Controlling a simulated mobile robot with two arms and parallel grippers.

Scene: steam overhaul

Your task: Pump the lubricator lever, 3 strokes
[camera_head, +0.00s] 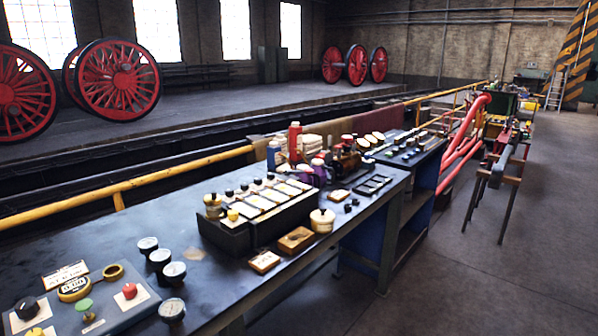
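I cannot make out a lubricator or its lever for certain in the head view. A long black box (236,240) with several pale cards and dark-topped items along it stands mid-bench. A cream round pot with a dark knob (322,221) stands at its right end. A red bottle (295,141) and a cluster of small parts stand behind it. Neither of my grippers is in view.
The dark workbench (215,296) runs from the near left towards the back. A control panel (118,305) and several gauges (172,309) lie at its near end. A yellow rail (135,183) runs behind. The floor at right is largely clear.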

